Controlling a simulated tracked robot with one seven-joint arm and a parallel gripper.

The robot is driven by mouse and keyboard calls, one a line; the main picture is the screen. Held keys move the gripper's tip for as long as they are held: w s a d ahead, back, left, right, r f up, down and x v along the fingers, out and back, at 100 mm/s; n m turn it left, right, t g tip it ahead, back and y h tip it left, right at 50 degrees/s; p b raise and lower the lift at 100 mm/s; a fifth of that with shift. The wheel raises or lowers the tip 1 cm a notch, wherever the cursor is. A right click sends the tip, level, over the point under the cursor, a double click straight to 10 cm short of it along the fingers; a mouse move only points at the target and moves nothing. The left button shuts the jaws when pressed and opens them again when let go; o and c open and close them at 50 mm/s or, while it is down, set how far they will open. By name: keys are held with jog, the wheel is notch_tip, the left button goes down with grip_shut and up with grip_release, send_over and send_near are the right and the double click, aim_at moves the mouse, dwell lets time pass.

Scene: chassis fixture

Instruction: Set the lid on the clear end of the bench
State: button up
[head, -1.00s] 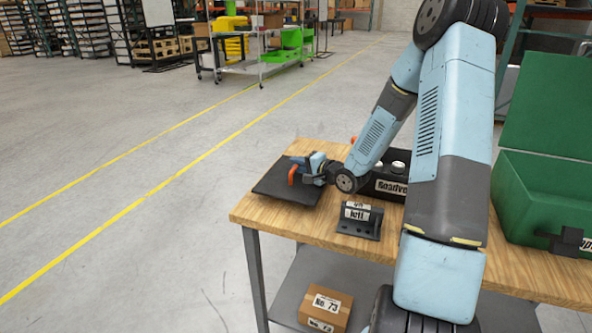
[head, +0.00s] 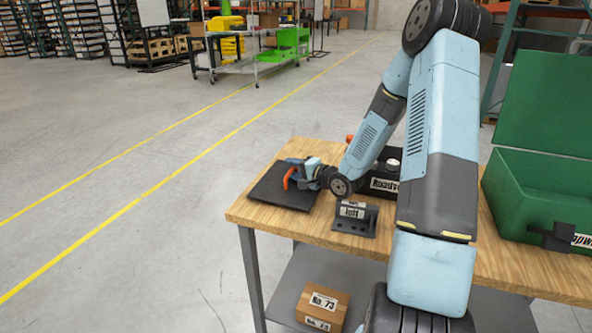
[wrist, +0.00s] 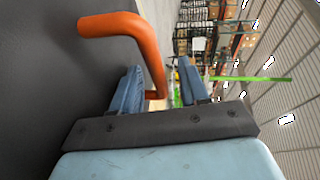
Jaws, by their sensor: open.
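The lid (head: 277,197) is a flat dark plate with an orange handle (head: 288,179). It appears to lie flat on the left end of the wooden bench (head: 300,223). My gripper (head: 291,173) is at the handle, low over the lid. In the wrist view, my gripper (wrist: 162,78) is open, its two blue fingers apart with part of the orange handle (wrist: 152,45) between them. The lid's dark surface (wrist: 45,70) fills the left of that view. Contact between fingers and handle cannot be told.
A black block labelled "left" (head: 353,216) stands right of the lid. A dark labelled box (head: 384,183) is behind it, partly hidden by my arm. An open green case (head: 540,195) is at the right. A carton (head: 322,305) sits on the lower shelf.

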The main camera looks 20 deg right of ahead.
jog(key=v, duration=1.2)
jog(key=shift+w+d+r+n+g+h, duration=0.15)
jog(key=shift+r+n+g+h, duration=0.1)
jog(key=shift+n+h, duration=0.2)
jog(key=shift+w+a+r+n+g+h, duration=0.15)
jog(key=shift+w+r+n+h, duration=0.15)
jog(key=shift+h, duration=0.25)
jog(key=s+r+n+g+h, duration=0.2)
jog(key=s+r+h, duration=0.2)
jog(key=r, duration=0.3)
jog(key=s+r+n+g+h, duration=0.1)
jog(key=s+r+n+h, duration=0.2)
jog(key=s+r+h, duration=0.3)
jog(key=s+a+r+n+g+y, duration=0.1)
jog(key=s+a+r+n+g, duration=0.1)
jog(key=s, duration=0.7)
jog(key=s+a+r+n+g+y, duration=0.1)
jog(key=s+a+r, duration=0.3)
jog(key=s, duration=0.6)
notch_tip(320, 180, up, 3)
jog(key=shift+s+f+n+g+y, duration=0.2)
jog(key=shift+n+g+y, duration=0.2)
jog(key=shift+n+y, duration=0.25)
